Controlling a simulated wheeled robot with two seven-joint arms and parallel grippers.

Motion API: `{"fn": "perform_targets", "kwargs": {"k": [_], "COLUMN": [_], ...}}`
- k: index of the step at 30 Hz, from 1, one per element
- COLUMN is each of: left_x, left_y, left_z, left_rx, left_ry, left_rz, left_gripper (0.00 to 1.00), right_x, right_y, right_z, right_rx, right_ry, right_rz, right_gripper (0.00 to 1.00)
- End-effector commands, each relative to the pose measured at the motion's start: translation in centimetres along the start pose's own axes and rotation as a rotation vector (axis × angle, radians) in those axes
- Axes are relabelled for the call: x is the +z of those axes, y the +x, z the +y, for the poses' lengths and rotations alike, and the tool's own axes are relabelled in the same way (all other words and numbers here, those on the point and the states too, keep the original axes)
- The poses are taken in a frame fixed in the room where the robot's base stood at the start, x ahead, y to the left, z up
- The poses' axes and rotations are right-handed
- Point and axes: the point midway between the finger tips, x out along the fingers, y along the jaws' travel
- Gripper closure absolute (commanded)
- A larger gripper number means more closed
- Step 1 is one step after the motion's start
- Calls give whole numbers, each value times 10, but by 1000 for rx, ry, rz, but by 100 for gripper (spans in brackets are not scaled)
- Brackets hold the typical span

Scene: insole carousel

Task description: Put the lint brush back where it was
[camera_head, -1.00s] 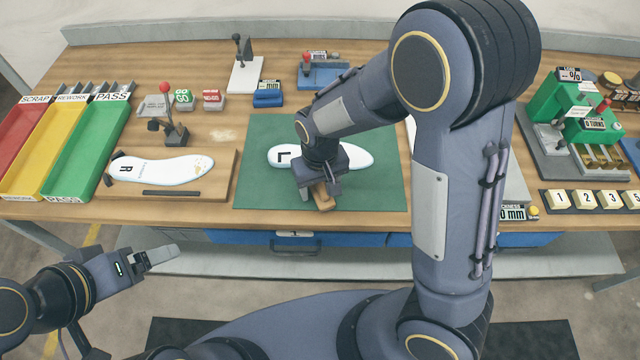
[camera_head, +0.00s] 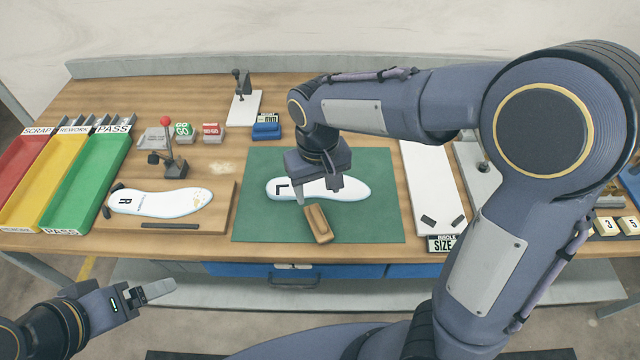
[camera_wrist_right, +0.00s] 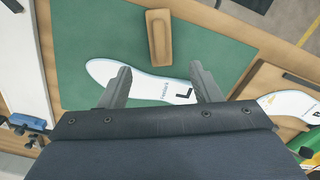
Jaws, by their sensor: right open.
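The lint brush (camera_head: 318,224), a brown wooden block, lies on the front part of the green mat (camera_head: 375,225), beside the white insole marked L (camera_head: 350,189). In the right wrist view the brush (camera_wrist_right: 159,37) lies clear of the insole (camera_wrist_right: 110,70) and beyond my fingertips. My right gripper (camera_head: 318,190) is open and empty above the insole, just behind the brush; its spread fingers (camera_wrist_right: 160,70) show in the wrist view. My left gripper (camera_head: 158,291) is off the table's front edge at lower left; its jaw gap cannot be made out.
An insole marked R (camera_head: 160,202) lies on a wooden board left of the mat. Red, yellow and green trays (camera_head: 85,180) stand at far left. A red-knobbed lever (camera_head: 168,150) stands behind the R insole. A white size board (camera_head: 425,180) lies right of the mat.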

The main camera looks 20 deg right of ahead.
Motion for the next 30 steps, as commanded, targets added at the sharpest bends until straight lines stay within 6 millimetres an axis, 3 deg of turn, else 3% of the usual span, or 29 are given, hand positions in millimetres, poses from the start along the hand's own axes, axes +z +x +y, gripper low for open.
{"fn": "perform_targets", "kwargs": {"k": [6, 10, 16, 21, 25, 30], "left_x": [0, 0, 0, 0, 0, 0], "left_y": [0, 0, 0, 0, 0, 0], "left_z": [0, 0, 0, 0, 0, 0], "left_rx": [0, 0, 0, 0, 0, 0], "left_ry": [0, 0, 0, 0, 0, 0], "left_rz": [0, 0, 0, 0, 0, 0], "left_gripper": [15, 15, 15, 15, 15, 15], "right_x": [2, 16, 75, 129, 156, 170], "right_y": [-6, -14, -41, -53, -52, -48], "right_z": [2, 16, 54, 70, 73, 73], "right_rx": [-8, -90, -309, -383, -369, -342], "right_ry": [4, 36, 126, 192, 229, 252], "right_rz": [1, 15, 142, 316, 420, 483], "right_gripper": [42, 42, 42, 42, 42, 42]}}
